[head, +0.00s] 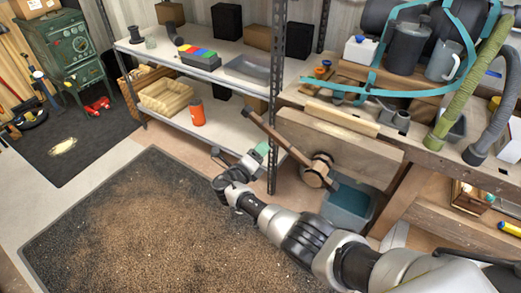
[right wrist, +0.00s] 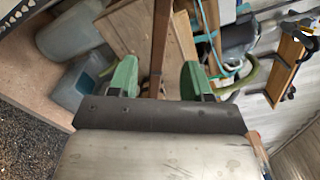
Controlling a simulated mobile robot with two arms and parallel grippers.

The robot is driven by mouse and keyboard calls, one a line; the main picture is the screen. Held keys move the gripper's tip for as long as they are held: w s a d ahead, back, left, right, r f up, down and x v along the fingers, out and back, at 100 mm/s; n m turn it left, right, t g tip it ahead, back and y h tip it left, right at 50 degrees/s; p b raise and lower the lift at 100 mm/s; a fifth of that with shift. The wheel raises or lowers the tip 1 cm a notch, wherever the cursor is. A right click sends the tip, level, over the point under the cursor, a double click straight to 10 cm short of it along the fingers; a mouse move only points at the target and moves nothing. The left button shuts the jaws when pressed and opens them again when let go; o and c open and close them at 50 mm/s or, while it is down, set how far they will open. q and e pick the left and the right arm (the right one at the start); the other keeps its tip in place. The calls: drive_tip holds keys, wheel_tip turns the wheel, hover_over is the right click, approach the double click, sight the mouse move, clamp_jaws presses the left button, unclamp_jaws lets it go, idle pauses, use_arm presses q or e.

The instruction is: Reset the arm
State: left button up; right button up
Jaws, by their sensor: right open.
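My right arm (head: 310,240) reaches in from the lower right of the head view. My left gripper is not in view.
A metal shelf (head: 205,62) holds boxes, a grey tray and an orange canister (head: 197,112). A workbench (head: 450,165) with hoses and jugs stands at the right. A blue-grey bin (head: 348,207) is below it. A dark, dirt-covered mat (head: 130,220) leaves open floor at the left.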

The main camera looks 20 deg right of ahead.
drive_tip(key=s+d+f+m+g+y+p, duration=0.1)
drive_tip(key=s+f+m+g+y, duration=0.4)
drive_tip(key=s+f, duration=0.7)
drive_tip(key=s+d+f+m+g+y+p, duration=0.25)
drive_tip(key=s+f+m, duration=0.55)
drive_tip(key=f, duration=0.7)
drive_tip(key=s+f+m+g+y, duration=0.1)
drive_tip(key=s+f+m+y, duration=0.1)
drive_tip(key=s+m, duration=0.5)
drive_tip(key=s+d+f+m+g+y+p, duration=0.1)
drive_tip(key=s+f+m, duration=0.3)
drive_tip(key=s, duration=1.4)
drive_tip(key=s+f+m+g+y+p, duration=0.1)
drive_tip(key=s+f+m+y, duration=0.2)
drive_tip(key=s+m, duration=0.9)
drive_tip(key=shift+s+d+f, duration=0.2)
drive_tip(key=shift+d, duration=0.05)
